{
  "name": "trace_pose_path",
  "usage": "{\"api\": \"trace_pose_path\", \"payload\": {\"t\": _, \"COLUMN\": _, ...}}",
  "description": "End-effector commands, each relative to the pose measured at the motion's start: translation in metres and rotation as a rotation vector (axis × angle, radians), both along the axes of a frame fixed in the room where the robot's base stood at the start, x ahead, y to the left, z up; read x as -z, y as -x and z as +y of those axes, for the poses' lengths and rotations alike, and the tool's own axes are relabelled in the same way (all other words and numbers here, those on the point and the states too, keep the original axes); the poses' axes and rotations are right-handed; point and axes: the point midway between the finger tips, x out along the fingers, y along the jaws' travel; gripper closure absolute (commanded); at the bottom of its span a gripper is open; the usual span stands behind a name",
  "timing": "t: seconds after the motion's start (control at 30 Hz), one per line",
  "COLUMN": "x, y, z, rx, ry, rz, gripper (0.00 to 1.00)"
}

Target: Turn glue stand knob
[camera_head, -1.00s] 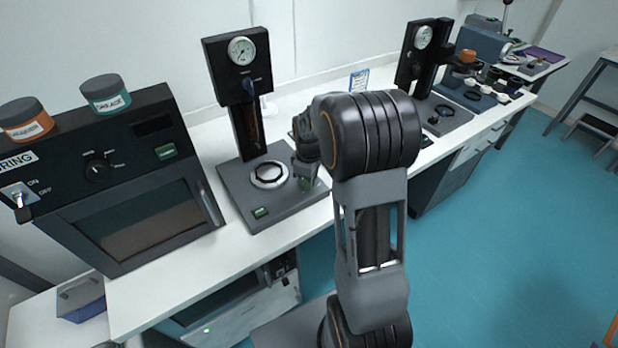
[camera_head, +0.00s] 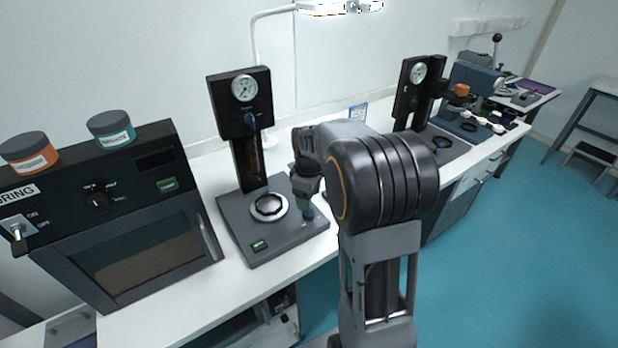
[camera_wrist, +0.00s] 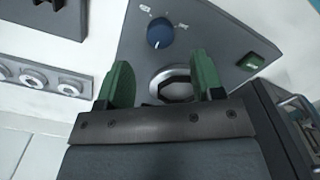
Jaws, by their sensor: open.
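The glue stand (camera_head: 238,150) is a black column with a dial gauge on a grey base plate. A silver ring seat (camera_head: 268,207) and a green button (camera_head: 259,245) are on the plate. A blue knob (camera_head: 308,213) is at the plate's right side; the wrist view shows this round knob (camera_wrist: 160,33) with small white marks around it. My gripper (camera_head: 306,188) is above the plate, close to the knob in the head view. In the wrist view its two green fingers (camera_wrist: 163,80) are apart and empty. The knob lies beyond the fingertips, between their directions, apart from them.
A curing oven (camera_head: 130,220) with an orange jar (camera_head: 29,153) and a teal jar (camera_head: 112,130) on top stands left of the stand. A second gauge stand (camera_head: 412,95) is to the right. A lamp (camera_head: 335,8) hangs above. The bench front is clear.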

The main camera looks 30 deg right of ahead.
Motion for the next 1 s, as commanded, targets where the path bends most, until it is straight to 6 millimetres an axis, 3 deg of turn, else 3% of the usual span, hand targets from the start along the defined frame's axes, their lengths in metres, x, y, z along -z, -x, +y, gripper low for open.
{"api": "trace_pose_path", "payload": {"t": 0.2, "x": -0.042, "y": -0.001, "z": 0.000, "rx": 0.000, "ry": 0.001, "rz": -0.002, "gripper": 0.39}}
{"api": "trace_pose_path", "payload": {"t": 0.4, "x": -0.067, "y": -0.001, "z": 0.000, "rx": 0.000, "ry": 0.001, "rz": -0.002, "gripper": 0.39}}
{"api": "trace_pose_path", "payload": {"t": 1.0, "x": -0.077, "y": 0.000, "z": 0.000, "rx": 0.000, "ry": 0.000, "rz": 0.000, "gripper": 0.39}}
